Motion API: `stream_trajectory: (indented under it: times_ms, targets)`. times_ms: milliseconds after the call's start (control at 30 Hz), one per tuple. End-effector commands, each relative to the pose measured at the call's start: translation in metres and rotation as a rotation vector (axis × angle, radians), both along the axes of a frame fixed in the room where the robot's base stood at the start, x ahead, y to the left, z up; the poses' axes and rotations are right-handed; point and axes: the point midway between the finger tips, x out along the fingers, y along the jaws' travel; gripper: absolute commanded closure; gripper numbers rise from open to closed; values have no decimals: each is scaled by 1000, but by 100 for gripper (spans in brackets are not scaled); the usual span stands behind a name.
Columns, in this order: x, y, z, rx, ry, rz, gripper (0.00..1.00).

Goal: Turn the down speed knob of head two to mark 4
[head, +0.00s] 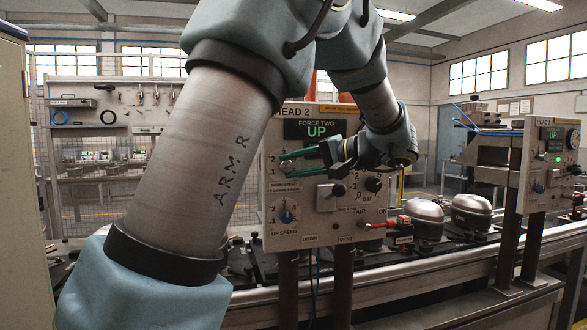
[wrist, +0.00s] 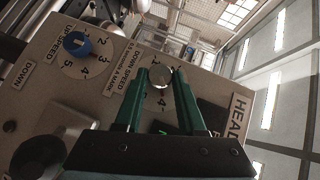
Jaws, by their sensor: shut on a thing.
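The head two panel (head: 320,190) faces me, marked HEAD 2, with a lit screen (head: 317,129) reading FORCE TWO and UP. The down speed knob (wrist: 160,77) is a small round silver knob on a white numbered dial. My gripper (wrist: 160,75) has its two green fingers on either side of the knob and is shut on it; it also shows in the head view (head: 289,162). The numeral 4 shows between the fingers in the wrist view. The fingers cover part of the dial, and I cannot make out where the knob points.
The blue up speed knob (wrist: 77,45) sits beside the down speed dial. A dark pressure knob (head: 373,184) and a red-handled valve (head: 376,223) are lower right on the panel. Silver compressors (head: 425,217) stand on the line, and another head panel (head: 547,165) is farther right.

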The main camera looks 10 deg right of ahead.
Motion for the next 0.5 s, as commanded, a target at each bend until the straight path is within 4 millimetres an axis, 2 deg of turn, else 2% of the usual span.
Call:
stream_trajectory:
  times_ms: [500]
  targets:
    - [0, -1, -2, 95, 12, -3, 100]
